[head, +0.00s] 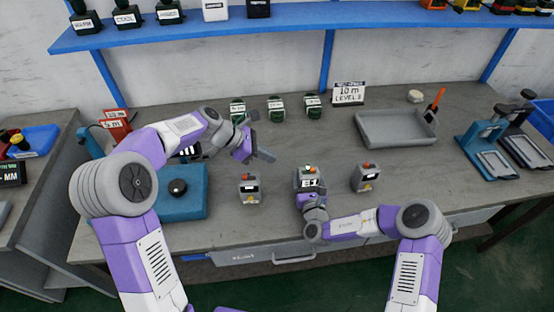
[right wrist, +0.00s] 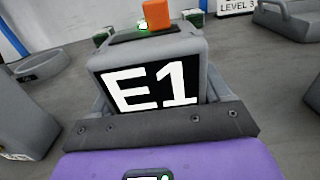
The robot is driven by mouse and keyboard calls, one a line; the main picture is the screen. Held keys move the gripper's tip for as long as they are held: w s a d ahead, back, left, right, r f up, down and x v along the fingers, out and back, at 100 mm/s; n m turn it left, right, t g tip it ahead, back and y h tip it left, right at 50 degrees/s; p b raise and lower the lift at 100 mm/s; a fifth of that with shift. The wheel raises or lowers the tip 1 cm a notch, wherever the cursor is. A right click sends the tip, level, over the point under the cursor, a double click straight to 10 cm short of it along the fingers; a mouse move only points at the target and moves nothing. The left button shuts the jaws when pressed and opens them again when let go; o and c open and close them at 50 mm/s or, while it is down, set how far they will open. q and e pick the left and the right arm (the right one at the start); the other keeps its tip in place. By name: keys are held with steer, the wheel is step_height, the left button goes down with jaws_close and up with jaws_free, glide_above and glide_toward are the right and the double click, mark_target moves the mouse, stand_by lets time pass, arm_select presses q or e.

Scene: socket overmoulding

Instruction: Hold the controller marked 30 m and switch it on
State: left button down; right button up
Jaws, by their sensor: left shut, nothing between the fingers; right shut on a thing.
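Three small grey controllers stand in a row near the front of the workbench: a left one (head: 249,190), a middle one (head: 309,172) and a right one (head: 366,178). My right gripper (head: 311,190) is shut on the middle controller. In the right wrist view this controller's near face (right wrist: 150,82) reads E1. On its top are an orange switch (right wrist: 157,15) and a small green light (right wrist: 143,26) that looks lit. I cannot read a 30 m mark on any controller. My left gripper (head: 264,155) is shut and empty, above the bench behind the left controller.
A sign (head: 348,93) reading 10 m LEVEL 3 stands behind, right of several dark green-topped units (head: 276,108). A grey tray (head: 397,128) lies to the right. A blue box with a black knob (head: 190,203) sits at left. A blue shelf (head: 300,18) spans the back.

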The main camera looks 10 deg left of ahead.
stand_by(0.4)
steer(key=o, duration=1.1)
